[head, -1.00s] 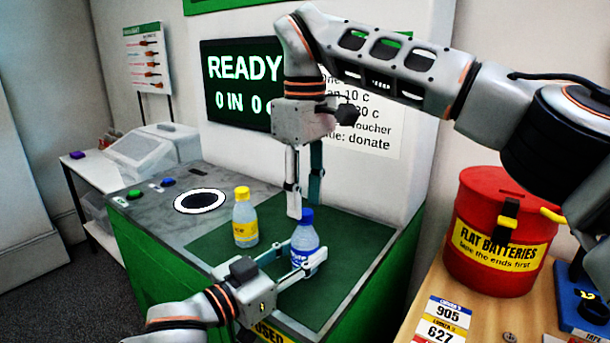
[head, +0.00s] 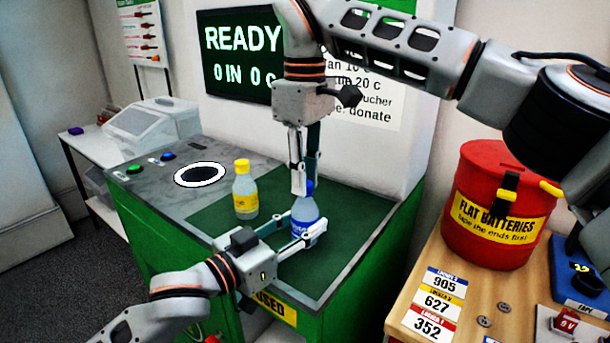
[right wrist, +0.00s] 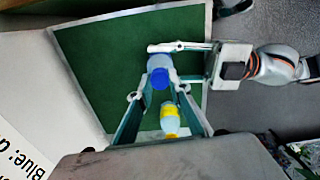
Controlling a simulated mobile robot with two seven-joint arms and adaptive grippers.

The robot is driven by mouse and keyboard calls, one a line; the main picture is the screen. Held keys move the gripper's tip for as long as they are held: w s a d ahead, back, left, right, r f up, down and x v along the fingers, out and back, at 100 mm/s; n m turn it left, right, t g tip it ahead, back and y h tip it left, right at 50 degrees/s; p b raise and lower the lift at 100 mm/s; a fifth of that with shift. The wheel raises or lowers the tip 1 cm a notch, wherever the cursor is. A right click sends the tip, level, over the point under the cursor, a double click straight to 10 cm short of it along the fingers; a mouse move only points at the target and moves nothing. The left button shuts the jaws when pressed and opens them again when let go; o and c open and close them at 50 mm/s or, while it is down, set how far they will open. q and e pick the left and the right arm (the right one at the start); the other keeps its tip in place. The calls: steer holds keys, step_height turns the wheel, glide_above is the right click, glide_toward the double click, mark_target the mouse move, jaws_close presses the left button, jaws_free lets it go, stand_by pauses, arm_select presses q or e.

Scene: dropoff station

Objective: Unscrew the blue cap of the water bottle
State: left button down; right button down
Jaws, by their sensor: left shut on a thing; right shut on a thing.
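The water bottle (head: 304,222) stands upright on the green mat, with its blue cap (head: 309,186) on top. My left gripper (head: 306,230) is shut on the bottle's body from the front left, one finger on each side. My right gripper (head: 304,188) points straight down from above and is shut on the blue cap, its fingers hiding part of it. In the right wrist view the blue cap (right wrist: 159,77) sits between the right fingertips, and my left gripper (right wrist: 178,65) comes in from the right.
A yellow-capped bottle (head: 245,195) stands on the mat (head: 350,209) left of the water bottle. A round white-rimmed hole (head: 202,174) lies further left. A red battery bin (head: 497,205) stands on the wooden table at right. The mat's right part is clear.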

steer(key=n, duration=1.4)
steer(key=shift+r, duration=0.1)
steer(key=n, duration=0.7)
steer(key=shift+n, duration=0.3)
steer(key=n, duration=3.1)
steer(key=shift+r+n, duration=0.1)
steer(key=shift+n, duration=0.3)
steer(key=shift+r, duration=0.15)
steer(key=shift+r, duration=0.95)
